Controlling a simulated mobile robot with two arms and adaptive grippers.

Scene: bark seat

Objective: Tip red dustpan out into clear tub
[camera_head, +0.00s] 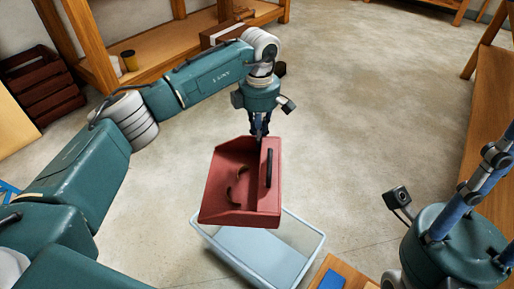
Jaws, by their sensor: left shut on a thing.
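The red dustpan (219,186) hangs in the air at the middle of the head view, its open lip toward the lower left. A few brown curved bark pieces (238,186) lie on its floor. My left gripper (260,134) is shut on the dustpan at its far end. The clear tub (309,241) stands below, its far part hidden behind the dustpan; no bark shows in its visible part.
A wooden surface (352,272) with a blue item (331,281) is beside the tub at the bottom. A wooden bench (483,110) runs along the right. Wooden shelving (160,42) and a dark slatted crate (42,85) stand at upper left. The concrete floor (360,110) is clear.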

